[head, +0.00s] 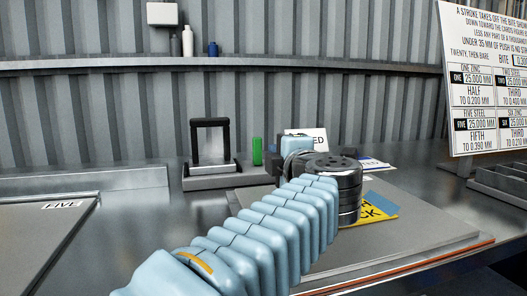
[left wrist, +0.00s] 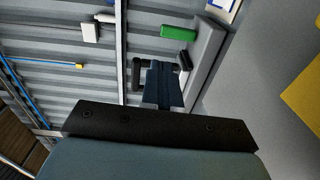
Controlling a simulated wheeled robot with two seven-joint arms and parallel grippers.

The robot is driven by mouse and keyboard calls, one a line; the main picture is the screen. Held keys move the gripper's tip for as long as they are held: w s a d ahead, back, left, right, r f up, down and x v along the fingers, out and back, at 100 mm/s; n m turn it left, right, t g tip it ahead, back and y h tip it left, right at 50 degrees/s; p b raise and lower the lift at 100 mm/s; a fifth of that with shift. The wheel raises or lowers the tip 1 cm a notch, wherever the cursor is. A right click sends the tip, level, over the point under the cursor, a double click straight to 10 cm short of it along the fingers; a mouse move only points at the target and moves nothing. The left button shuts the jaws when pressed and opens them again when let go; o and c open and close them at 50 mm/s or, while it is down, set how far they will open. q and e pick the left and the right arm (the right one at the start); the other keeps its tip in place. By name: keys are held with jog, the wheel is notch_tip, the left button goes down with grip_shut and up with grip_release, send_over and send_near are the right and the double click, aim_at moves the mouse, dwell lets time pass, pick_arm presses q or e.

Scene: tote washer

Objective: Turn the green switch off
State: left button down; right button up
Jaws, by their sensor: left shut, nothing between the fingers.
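A bright green upright block (head: 257,151) stands at the right of a black frame-shaped handle (head: 210,140) on a low grey base (head: 210,181). The handle stands upright. In the left wrist view the green block (left wrist: 179,32) is at the top, and parts of the black handle (left wrist: 137,76) show on both sides of the fingers. My left gripper (left wrist: 163,66) is shut and empty, its fingers pointing toward the handle. I cannot tell whether they touch it. My right gripper is not in view.
A flat grey panel marked FIVE (head: 68,205) lies at the left. A shelf (head: 100,64) runs along the back wall. A sign (head: 488,90) is at the right.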

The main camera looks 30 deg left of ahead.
aim_at(258, 139)
pick_arm(q)
jog(key=shift+w+d+f, duration=0.1)
jog(key=shift+w+f, duration=0.05)
jog(key=shift+f, duration=0.3)
jog(key=shift+w+a+f, duration=0.1)
jog(key=shift+w+a, duration=0.1)
jog(key=shift+a, duration=0.05)
jog(key=x, duration=1.3)
jog(key=shift+w+f, duration=0.1)
jog(key=shift+f, duration=0.05)
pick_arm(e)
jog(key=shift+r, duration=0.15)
pick_arm(q)
jog(key=w+a+r+p, duration=0.1)
jog(key=p, duration=0.4)
jog(key=shift+w+a+r, duration=0.1)
jog(key=shift+a+r, duration=0.1)
jog(key=shift+w+a+f+h, duration=0.1)
jog(key=shift+w+a+h, duration=0.1)
jog(key=shift+a+h, duration=0.1)
jog(key=shift+f, duration=0.1)
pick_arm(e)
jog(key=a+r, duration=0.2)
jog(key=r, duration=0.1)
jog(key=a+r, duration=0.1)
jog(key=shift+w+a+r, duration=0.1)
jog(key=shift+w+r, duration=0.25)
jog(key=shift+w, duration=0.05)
